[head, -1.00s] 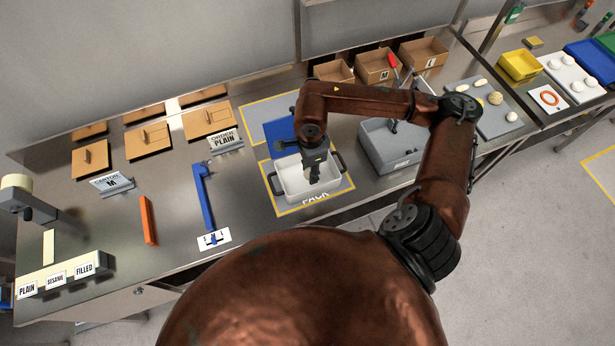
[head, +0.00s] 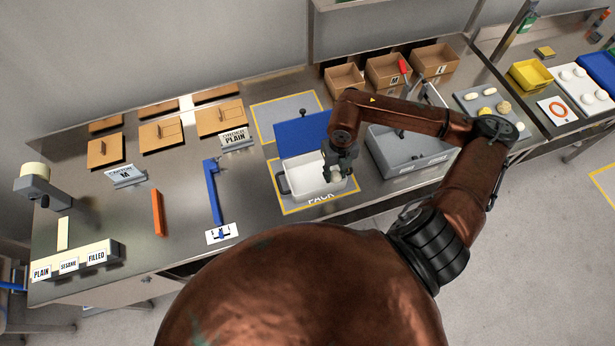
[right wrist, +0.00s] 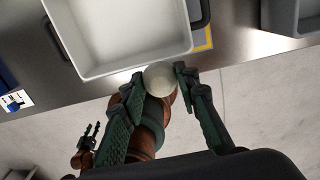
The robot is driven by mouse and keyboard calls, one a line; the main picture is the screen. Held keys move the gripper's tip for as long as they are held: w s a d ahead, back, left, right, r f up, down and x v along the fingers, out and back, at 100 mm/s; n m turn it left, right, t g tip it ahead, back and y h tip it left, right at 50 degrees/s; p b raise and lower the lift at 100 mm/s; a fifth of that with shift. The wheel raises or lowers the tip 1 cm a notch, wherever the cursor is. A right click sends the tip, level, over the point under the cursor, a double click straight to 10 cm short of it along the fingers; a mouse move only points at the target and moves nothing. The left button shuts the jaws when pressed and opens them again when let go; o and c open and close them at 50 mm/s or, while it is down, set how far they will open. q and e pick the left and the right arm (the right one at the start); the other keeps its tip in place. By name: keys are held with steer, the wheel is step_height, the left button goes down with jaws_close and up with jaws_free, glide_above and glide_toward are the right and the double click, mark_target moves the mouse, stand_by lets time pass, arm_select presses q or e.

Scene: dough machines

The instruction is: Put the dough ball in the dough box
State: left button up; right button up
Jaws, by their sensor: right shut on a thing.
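The dough box is a white open tub with dark handles (head: 300,180), standing on the grey PACK mat; its inside looks empty where I can see it. It also shows in the right wrist view (right wrist: 120,35). My right gripper (head: 338,172) is over the right part of the tub in the head view. In the right wrist view its fingers (right wrist: 160,82) are shut on a pale round dough ball (right wrist: 159,77). The ball appears by the tub's near rim there; its height is unclear. My left gripper (right wrist: 90,132) is small at the lower left of that view.
A blue lever (head: 213,195) and an orange bar (head: 157,212) lie to the left. Cardboard boxes (head: 388,72) stand behind, and a board with dough pieces (head: 480,103) lies farther right.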

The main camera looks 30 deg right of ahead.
steer(key=w+a+f+p, duration=0.1)
steer(key=w+a+f, duration=0.2)
steer(key=w+a, duration=0.15)
steer(key=p, duration=0.1)
glide_above(304, 182)
steer(key=f, duration=0.4)
steer(key=shift+s+d+f, duration=0.2)
steer(key=shift+s+f, duration=0.1)
steer(key=shift+s, duration=0.05)
steer(key=shift+w+a+f, duration=0.25)
steer(key=shift+w+f, duration=0.05)
steer(key=shift+f, duration=0.4)
step_height(304, 182, down, 3)
steer(key=shift+r+p, duration=0.15)
steer(key=shift+p, duration=0.5)
steer(key=o, duration=0.7)
steer(key=shift+f, duration=0.25)
steer(key=shift+c, duration=0.2)
steer(key=o, duration=0.5)
steer(key=shift+r, duration=0.1)
steer(key=shift+c, duration=0.2)
